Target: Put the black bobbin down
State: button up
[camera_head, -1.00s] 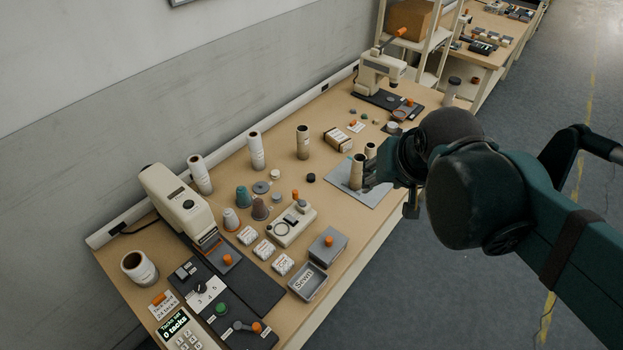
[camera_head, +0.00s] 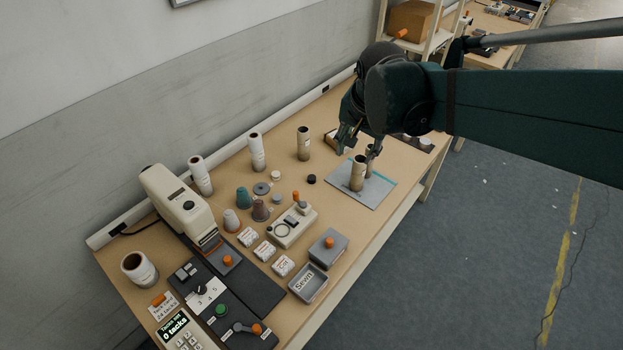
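A small black bobbin (camera_head: 311,178) sits on the table, left of the grey mat (camera_head: 375,195). My gripper (camera_head: 359,146) is above the table at the back of the mat, to the right of and higher in the picture than the black bobbin, and apart from it. Its two fingers are spread, and I see nothing held between them. A wadding roll (camera_head: 357,174) stands upright on the mat just in front of the gripper. A second roll (camera_head: 370,152) behind it is partly hidden by the right finger.
A white bobbin (camera_head: 275,175), a flat grey disc (camera_head: 261,188) and several cones (camera_head: 244,197) stand left of the black bobbin. A tall roll (camera_head: 303,143) stands behind it. A beige device (camera_head: 292,228) lies in front.

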jog(key=w+a+f+m+g, duration=0.2)
jog(key=w+a+f+m, duration=0.3)
jog(key=w+f, duration=0.55)
jog(key=m+g+h, duration=0.1)
jog(key=m+g, duration=0.1)
jog(key=m, duration=0.3)
send_near(312, 177)
jog(key=shift+a+f+m+h, duration=0.2)
jog(key=shift+f+m+h, duration=0.1)
jog(key=shift+f, duration=0.15)
jog(key=shift+d+f+b, duration=0.15)
jog(key=shift+f+b, duration=0.2)
jog(key=shift+f, duration=0.9)
jog(key=shift+s+d+f+b, duration=0.1)
jog(key=shift+d+f+b, duration=0.1)
jog(key=shift+f, duration=1.1)
jog(key=shift+d+f+b, duration=0.15)
jog(key=shift+f+b, duration=0.05)
jog(key=shift+f, duration=1.1)
